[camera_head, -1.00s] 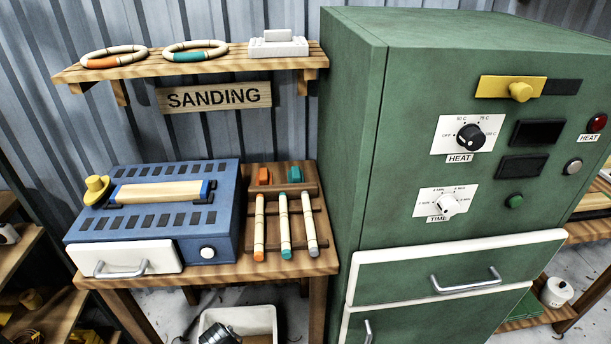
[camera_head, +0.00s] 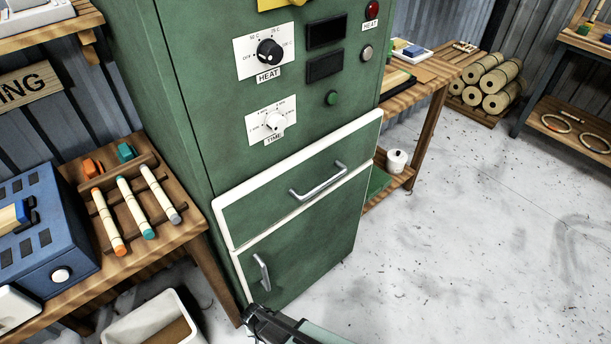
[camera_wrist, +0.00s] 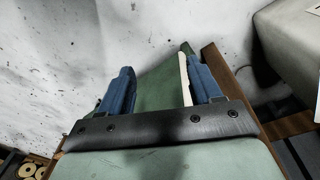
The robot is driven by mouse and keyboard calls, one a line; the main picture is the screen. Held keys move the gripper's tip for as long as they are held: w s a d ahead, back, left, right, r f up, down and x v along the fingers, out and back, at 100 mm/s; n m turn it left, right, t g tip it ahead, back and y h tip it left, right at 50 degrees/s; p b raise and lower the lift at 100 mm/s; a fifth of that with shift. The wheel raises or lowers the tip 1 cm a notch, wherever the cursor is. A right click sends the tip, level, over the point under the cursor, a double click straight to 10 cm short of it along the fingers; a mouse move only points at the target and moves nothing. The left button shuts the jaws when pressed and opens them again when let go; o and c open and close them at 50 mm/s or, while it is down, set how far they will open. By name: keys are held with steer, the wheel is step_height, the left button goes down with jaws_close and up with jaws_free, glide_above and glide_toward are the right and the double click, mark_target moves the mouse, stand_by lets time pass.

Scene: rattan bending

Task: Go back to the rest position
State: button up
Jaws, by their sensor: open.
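My gripper (camera_head: 258,318) shows at the bottom middle of the head view, in front of the lower part of the green heat cabinet (camera_head: 175,110). In the wrist view its two blue fingers (camera_wrist: 158,78) stand apart with nothing held between them. A dark green surface with a pale edge (camera_wrist: 165,80) lies beyond the fingers. I cannot tell whether the fingertips touch anything. The cabinet's upper drawer (camera_head: 300,205) and lower door (camera_head: 310,240) look shut.
At left, a wooden bench holds a blue machine (camera_head: 50,240) and a rack with three rattan sticks (camera_head: 135,205). A white bin (camera_head: 150,318) stands below it. A wooden table (camera_head: 430,85) and several rolls (camera_head: 490,85) are at the back right. The floor at right is clear.

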steer(key=d+r+m+g+h, duration=0.2)
steer(key=d+g, duration=0.1)
steer(key=d, duration=1.7)
steer(key=s+d+r+g+y, duration=0.1)
steer(key=s+d+r+g, duration=0.1)
steer(key=d, duration=0.5)
steer(key=s+d+r+m+g+y, duration=0.1)
steer(key=s+d+r+g, duration=0.1)
steer(key=s+d, duration=0.4)
steer(key=shift+s+d+r+g, duration=0.4)
steer(key=shift+d+r, duration=0.5)
steer(key=shift+d, duration=0.05)
